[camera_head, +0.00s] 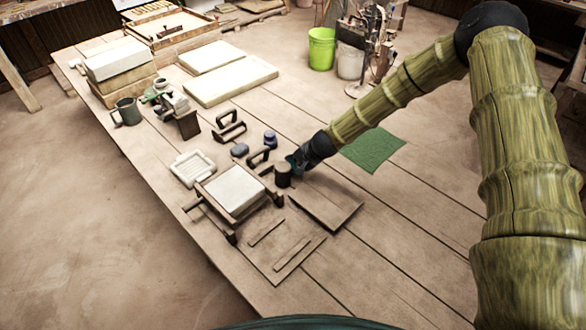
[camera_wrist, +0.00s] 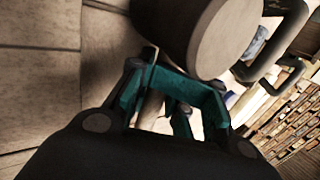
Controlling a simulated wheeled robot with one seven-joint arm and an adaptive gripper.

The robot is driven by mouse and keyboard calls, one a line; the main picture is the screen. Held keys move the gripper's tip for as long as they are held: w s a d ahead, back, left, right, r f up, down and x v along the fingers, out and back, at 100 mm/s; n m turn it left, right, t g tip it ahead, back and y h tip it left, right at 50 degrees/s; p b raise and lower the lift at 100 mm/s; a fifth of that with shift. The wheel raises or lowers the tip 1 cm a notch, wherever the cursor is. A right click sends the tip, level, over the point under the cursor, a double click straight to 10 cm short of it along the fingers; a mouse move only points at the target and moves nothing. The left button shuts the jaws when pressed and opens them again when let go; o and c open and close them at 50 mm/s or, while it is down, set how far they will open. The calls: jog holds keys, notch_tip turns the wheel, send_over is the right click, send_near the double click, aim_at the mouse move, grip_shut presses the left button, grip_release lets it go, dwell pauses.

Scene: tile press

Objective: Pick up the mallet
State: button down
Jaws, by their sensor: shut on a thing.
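The mallet (camera_head: 283,176) shows as a dark, short cylindrical head in the middle of the head view, beside the press frame. My gripper (camera_head: 296,164) reaches it from the right, its teal fingers at the mallet. In the wrist view the mallet head (camera_wrist: 226,38), with a pale round face, is large just beyond the fingertips. The teal fingers of my gripper (camera_wrist: 178,92) are shut on the mallet. Most of the handle is hidden by the fingers. I cannot tell whether the mallet touches the table.
A tile press (camera_head: 232,190) with a pale slab stands left of the mallet. Dark handled tools (camera_head: 229,128), a blue jar (camera_head: 270,138) and a white tray (camera_head: 192,168) are close by. A green mat (camera_head: 373,149) lies right. The table's (camera_head: 400,235) right front is clear.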

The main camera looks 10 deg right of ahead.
jog(key=shift+r+b, duration=0.85)
jog(key=shift+r, duration=3.95)
